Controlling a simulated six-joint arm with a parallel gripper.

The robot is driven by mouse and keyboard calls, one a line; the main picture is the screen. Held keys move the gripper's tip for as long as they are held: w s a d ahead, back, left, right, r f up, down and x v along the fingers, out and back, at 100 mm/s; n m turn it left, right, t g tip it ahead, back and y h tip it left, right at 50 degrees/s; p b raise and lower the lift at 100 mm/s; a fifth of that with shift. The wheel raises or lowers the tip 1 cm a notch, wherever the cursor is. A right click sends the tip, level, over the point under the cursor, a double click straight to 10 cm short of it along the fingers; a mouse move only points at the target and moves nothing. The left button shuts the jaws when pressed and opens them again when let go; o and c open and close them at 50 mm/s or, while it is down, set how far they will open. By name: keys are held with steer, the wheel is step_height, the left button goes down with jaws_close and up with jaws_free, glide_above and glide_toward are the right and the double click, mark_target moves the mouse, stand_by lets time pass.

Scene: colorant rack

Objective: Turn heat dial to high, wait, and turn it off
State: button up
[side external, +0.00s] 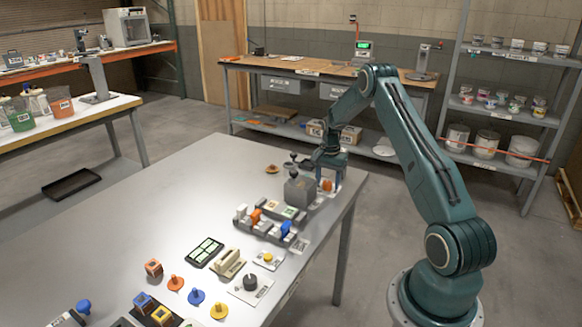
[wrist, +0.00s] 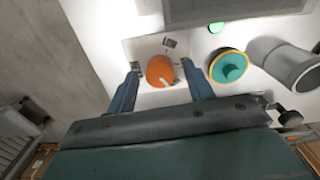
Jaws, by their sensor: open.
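An orange dial (wrist: 159,69) with a short white mark sits on a pale plate (wrist: 132,47) with small dark labels. The mark points toward the lower right in the wrist view. My gripper (wrist: 161,72) is open, with one blue finger on each side of the dial and small gaps showing. In the side external view my gripper (side external: 326,180) points down at the table's far right corner. The orange dial (side external: 327,185) shows between its fingers there. The small labels are too blurred to read.
In the wrist view a teal disc with a yellow rim (wrist: 229,66) and a grey cylinder (wrist: 283,64) stand right of the dial. A grey block (side external: 300,191) stands close beside my gripper. The table's left part (side external: 150,220) is clear.

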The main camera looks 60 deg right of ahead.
steer(key=shift+c, duration=0.4)
steer(key=c, duration=0.9)
steer(key=shift+n, duration=0.4)
steer(key=n, duration=1.1)
steer(key=shift+w, duration=0.1)
steer(key=o, duration=1)
